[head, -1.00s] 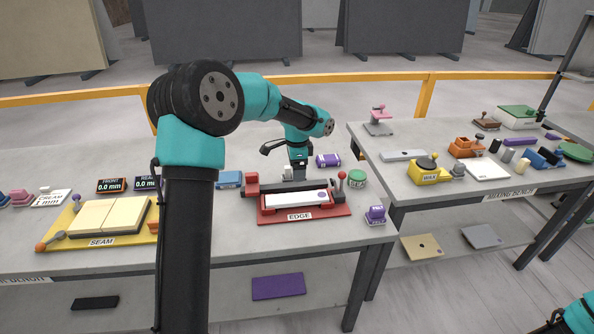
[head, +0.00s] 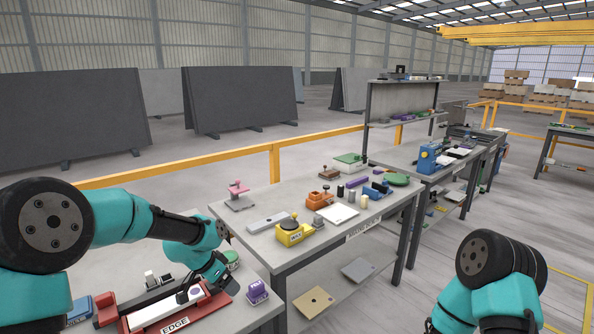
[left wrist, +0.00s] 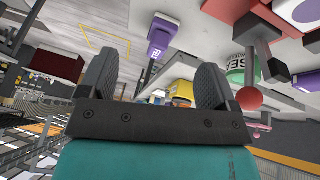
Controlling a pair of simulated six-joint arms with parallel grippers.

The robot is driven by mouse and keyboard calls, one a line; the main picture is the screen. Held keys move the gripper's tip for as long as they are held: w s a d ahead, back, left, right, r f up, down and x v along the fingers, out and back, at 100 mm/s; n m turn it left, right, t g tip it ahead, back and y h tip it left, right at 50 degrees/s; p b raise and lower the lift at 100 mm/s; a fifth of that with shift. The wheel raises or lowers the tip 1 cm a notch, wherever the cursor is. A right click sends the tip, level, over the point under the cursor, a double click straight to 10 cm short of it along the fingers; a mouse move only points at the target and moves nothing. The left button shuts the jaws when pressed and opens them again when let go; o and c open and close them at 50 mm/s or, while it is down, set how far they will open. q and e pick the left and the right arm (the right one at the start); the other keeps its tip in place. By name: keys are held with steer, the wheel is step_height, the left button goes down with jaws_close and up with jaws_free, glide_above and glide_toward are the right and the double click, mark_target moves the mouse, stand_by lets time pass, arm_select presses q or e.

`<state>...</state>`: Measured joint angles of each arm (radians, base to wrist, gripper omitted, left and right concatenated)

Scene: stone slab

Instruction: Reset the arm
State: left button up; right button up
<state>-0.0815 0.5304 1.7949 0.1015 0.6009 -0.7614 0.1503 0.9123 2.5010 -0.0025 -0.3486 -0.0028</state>
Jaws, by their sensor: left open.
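My left arm comes in from the left in the head view, with its gripper (head: 188,292) low over the red EDGE fixture (head: 192,316). In the left wrist view the two dark fingers of this gripper (left wrist: 153,84) stand wide apart with nothing between them. A purple block (left wrist: 162,30), a green round tin (left wrist: 243,66) and a red knob (left wrist: 250,98) lie beyond the fingers there. A white strip (head: 165,306) lies in the fixture. Part of my right arm shows at the lower right of the head view; its gripper is out of the picture.
The mixing bench (head: 258,237) stands to the right of the fixture's table. It carries a yellow WAX pot (head: 295,234), an orange holder (head: 319,200), a pink stand (head: 238,196) and a white plate (head: 338,214). A yellow rail (head: 274,160) runs behind. Grey floor is open at the right.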

arm_select(q)
steer(key=s+d+f+t+h, duration=0.1)
steer(key=s+d+f, duration=0.1)
steer(key=d+f, duration=0.3)
steer(key=s+d+f, duration=0.1)
steer(key=d+f, duration=0.1)
steer(key=d, duration=0.5)
steer(key=s+d+f+m+y, duration=0.15)
steer(key=s+d+f, duration=0.25)
steer(key=s+f, duration=0.6)
steer(key=s+a+f+n+g, duration=0.1)
steer(key=s+a+f+n, duration=0.5)
steer(key=a, duration=0.3)
steer(key=s+a+f+n+g, duration=0.1)
steer(key=s+a+f+n, duration=0.5)
steer(key=s+a, duration=0.2)
steer(key=shift+s+a+f, duration=0.15)
steer(key=shift+s+a, duration=0.2)
steer(key=shift+a, duration=0.1)
steer(key=shift+y, duration=0.25)
